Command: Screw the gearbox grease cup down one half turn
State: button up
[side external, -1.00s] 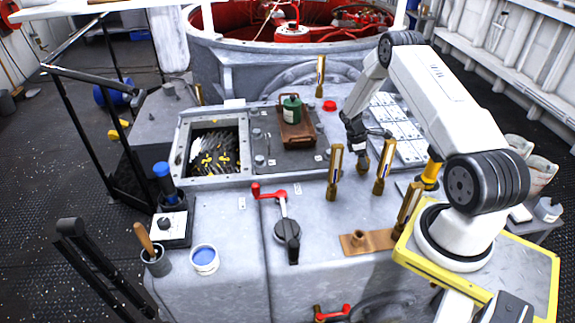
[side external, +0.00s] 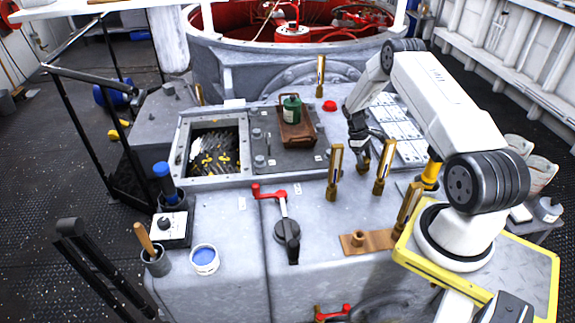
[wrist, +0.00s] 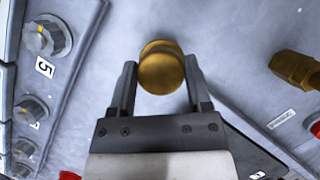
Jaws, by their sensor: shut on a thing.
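The brass grease cup (wrist: 161,70) shows in the wrist view as a round golden cap, between the two dark fingers of my gripper (wrist: 159,82). My gripper is shut on it, one finger on each side. In the side external view, my gripper (side external: 363,152) points down at the grey gearbox top (side external: 318,200), and the cup (side external: 363,168) shows small beneath it. The cup's thread and lower part are hidden, so I cannot see how far it is screwed in.
Upright brass-framed gauges (side external: 336,172) (side external: 383,178) stand close to the cup. A red-handled lever (side external: 287,232) is nearer the front. In the wrist view, a brass fitting (wrist: 293,68) sits right.

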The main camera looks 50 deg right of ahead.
jog(key=m+y, duration=0.2)
jog(key=m, duration=0.3)
jog(key=shift+m, duration=0.3)
jog(key=m, duration=0.2)
jog(key=m+t+y, duration=0.1)
jog(key=m, duration=0.1)
jog(key=shift+r+m+t+y, duration=0.1)
jog(key=shift+m+t+y, duration=0.2)
jog(key=o, duration=1.3)
jog(key=shift+v, duration=3.9)
